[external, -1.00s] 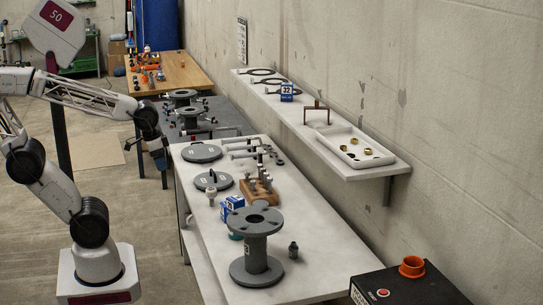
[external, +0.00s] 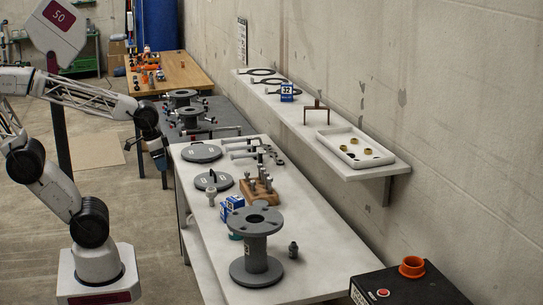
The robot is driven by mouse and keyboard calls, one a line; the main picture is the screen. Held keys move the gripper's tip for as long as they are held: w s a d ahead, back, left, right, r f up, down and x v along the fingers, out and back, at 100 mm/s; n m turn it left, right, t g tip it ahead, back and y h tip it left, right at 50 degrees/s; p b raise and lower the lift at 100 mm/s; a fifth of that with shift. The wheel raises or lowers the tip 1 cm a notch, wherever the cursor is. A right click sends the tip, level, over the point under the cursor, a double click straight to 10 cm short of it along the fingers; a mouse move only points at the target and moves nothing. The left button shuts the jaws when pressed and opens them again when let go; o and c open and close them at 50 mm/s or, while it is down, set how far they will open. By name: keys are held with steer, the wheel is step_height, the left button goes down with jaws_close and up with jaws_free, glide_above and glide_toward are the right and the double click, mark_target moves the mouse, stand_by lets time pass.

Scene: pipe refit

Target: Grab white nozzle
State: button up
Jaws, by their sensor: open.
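A small white nozzle (external: 211,195) stands on the white bench, in front of a grey round flange cover and left of the wooden block. My gripper (external: 161,163) hangs from the end of the arm, pointing down, left of the bench's far end. It is open and holds nothing that I can see. It is apart from the nozzle, which lies to its right and nearer the camera. The fingertips are small and dark in this view.
The white bench (external: 310,275) also holds grey flange covers (external: 201,151), a wooden block with bolts (external: 258,190), a blue-white box (external: 231,206) and a tall grey flanged pipe (external: 256,245). A wall shelf (external: 300,117) runs along the right. The bench's front right is mostly clear.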

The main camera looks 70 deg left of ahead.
stand_by(0.3)
steer(key=n+t+y, duration=0.3)
steer(key=n+t, duration=0.2)
steer(key=t, duration=0.2)
glide_above(207, 195)
steer(key=s+d, duration=0.3)
steer(key=d, duration=0.7)
step_height(207, 195, down, 19)
steer(key=a+f+y, duration=0.1)
steer(key=a, duration=0.1)
steer(key=a+f+n+t+y, duration=0.1)
steer(key=a+f, duration=0.1)
steer(key=s+a+f+y, duration=0.1)
steer(key=a+f, duration=0.1)
steer(key=shift+s+f+t+y, duration=0.1)
steer(key=shift+f+t+y, duration=0.1)
steer(key=shift+t+y, duration=0.1)
steer(key=shift+s+a+f+n+y, duration=0.3)
steer(key=shift+a+f+y, duration=0.15)
steer(key=shift+a, duration=0.1)
steer(key=shift+w, duration=0.1)
steer(key=shift+x, duration=1.25)
steer(key=shift+w+f, duration=0.1)
steer(key=shift+w, duration=0.05)
